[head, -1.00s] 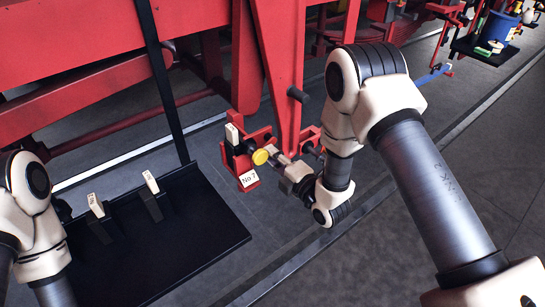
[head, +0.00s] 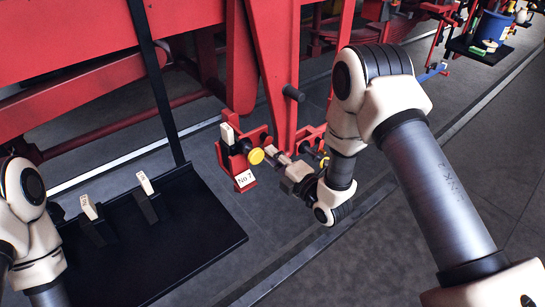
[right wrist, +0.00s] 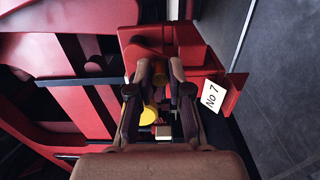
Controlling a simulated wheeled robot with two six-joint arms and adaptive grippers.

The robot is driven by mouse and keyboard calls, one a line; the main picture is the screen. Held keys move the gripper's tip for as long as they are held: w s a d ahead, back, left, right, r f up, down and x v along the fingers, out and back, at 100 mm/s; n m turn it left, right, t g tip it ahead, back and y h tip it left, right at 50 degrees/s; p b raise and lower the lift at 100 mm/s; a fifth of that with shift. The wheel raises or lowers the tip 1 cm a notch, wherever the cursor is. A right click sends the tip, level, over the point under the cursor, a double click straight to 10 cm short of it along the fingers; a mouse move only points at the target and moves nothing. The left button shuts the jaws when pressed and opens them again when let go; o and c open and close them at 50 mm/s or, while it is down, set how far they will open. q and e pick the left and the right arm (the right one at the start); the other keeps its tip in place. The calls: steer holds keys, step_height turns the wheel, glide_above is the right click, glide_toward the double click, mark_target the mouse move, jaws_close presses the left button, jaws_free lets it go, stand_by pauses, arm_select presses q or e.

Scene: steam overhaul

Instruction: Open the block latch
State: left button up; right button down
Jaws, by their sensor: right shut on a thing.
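The block latch is a red bracket (head: 236,160) with a white "No 7" label (head: 245,179), a yellow knob (head: 257,156) and a pale upright tag (head: 227,133). It sits low on the red frame, and its label shows in the right wrist view (right wrist: 212,94). My right gripper (head: 283,162) reaches in from the right, beside the yellow knob. The yellow knob (right wrist: 150,114) shows below that part. My left gripper is out of view; only the left arm shows.
A black tray (head: 195,258) with two pale-tagged levers (head: 90,207) stands at left, with a dark post (head: 158,85) behind it. Large red beams (head: 80,95) fill the back. A blue bucket (head: 490,28) is at far right. The grey floor at front is clear.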

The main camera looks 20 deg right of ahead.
steer(key=shift+w+d+f, duration=0.15)
steer(key=shift+d, duration=0.25)
steer(key=shift+d+f, duration=0.1)
steer(key=shift+w+d+b, duration=0.1)
steer(key=shift+d+b, duration=0.1)
steer(key=shift+b, duration=0.2)
steer(key=c, duration=1.4)
jaws_free()
steer(key=shift+c, duration=0.2)
steer(key=shift+o, duration=1)
steer(key=shift+w+d, duration=0.1)
steer(key=shift+d, duration=0.05)
